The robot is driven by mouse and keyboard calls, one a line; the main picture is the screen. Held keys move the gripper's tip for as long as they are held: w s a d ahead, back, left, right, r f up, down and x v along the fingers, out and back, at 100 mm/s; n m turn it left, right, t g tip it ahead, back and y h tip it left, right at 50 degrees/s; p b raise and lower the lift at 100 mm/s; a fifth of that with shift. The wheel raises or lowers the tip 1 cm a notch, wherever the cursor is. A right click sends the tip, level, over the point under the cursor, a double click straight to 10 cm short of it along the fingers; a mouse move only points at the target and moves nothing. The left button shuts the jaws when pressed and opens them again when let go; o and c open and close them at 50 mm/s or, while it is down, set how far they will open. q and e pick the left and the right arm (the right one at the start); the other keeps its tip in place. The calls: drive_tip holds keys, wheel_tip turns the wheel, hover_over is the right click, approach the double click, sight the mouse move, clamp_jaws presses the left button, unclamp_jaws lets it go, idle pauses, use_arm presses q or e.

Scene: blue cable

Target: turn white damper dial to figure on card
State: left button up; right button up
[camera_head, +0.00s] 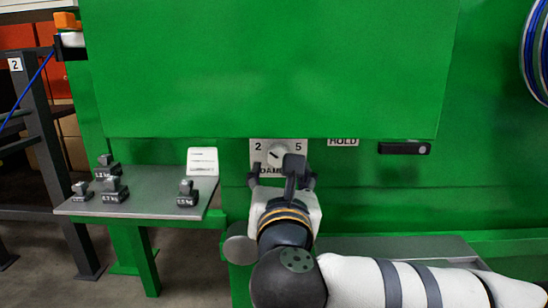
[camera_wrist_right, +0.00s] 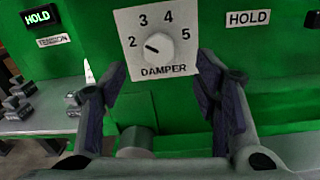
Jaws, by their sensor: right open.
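The white damper dial (camera_wrist_right: 160,47) sits on a white plate (camera_wrist_right: 125,18) marked 2, 3, 4 and 5 over the word DAMPER. Its dark pointer mark is on the left side, angled up toward the 2. The dial also shows in the head view (camera_head: 276,153), partly behind my gripper. My right gripper (camera_wrist_right: 160,78) is open and empty, its fingers apart below and to either side of the dial, not touching it. It also shows in the head view (camera_head: 281,178). A white card (camera_head: 202,161) stands on the side shelf; its writing is too small to read. My left gripper is not in view.
The grey shelf (camera_head: 150,207) at left holds several dark weights, one a 1.2 kg weight (camera_head: 106,167). A green panel (camera_head: 270,70) overhangs above the dial. A HOLD label (camera_head: 343,142) and a black handle-like unit (camera_head: 404,148) are at right. A lit HOLD sign (camera_wrist_right: 40,17) is at upper left.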

sight(279, 157)
drive_tip(key=w, duration=0.2)
drive_tip(key=w+b, duration=0.1)
drive_tip(key=w, duration=0.4)
drive_tip(key=shift+w+a+f+b, duration=0.15)
drive_tip(key=shift+w+f+b, duration=0.1)
drive_tip(key=shift+w+b, duration=0.1)
drive_tip(key=shift+w+r, duration=0.15)
drive_tip(key=shift+w, duration=0.35)
drive_tip(key=c, duration=1.1)
